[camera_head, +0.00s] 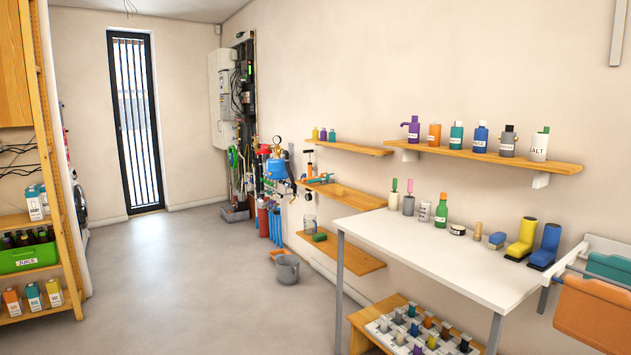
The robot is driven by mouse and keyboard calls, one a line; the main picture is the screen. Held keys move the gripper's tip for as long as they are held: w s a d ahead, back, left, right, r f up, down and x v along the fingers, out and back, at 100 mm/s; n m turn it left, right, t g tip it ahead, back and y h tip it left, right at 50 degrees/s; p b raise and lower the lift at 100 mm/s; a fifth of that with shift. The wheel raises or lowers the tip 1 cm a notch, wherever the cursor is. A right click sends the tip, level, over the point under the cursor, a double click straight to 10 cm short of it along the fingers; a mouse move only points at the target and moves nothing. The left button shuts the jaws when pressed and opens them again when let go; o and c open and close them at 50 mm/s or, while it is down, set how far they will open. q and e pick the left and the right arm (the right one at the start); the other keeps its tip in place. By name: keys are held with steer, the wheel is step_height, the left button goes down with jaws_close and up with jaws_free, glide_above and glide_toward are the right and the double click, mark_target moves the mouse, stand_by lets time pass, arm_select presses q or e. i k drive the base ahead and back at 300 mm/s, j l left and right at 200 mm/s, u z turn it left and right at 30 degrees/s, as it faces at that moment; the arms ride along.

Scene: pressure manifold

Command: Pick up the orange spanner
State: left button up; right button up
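A small orange item (317,180) lies on the middle wooden shelf (350,198) on the right wall, beside a teal item (327,177). It may be the orange spanner, but it is too small and far away to tell its shape. A blue vessel with a pressure gauge (279,141) is just left of that shelf. Neither of my grippers is in view.
A white table (440,255) with bottles, brushes and boots stands at the right, above a low wooden bench with a rack. A grey bucket (287,268) stands on the floor below the shelves. Shelving with a green crate (30,257) is at the left. The middle floor is clear.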

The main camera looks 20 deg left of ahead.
mark_target(322, 175)
steer(key=i+j+u, duration=0.4)
steer(key=i, duration=0.5)
steer(key=i+u, duration=0.45)
steer(key=i, duration=2.65)
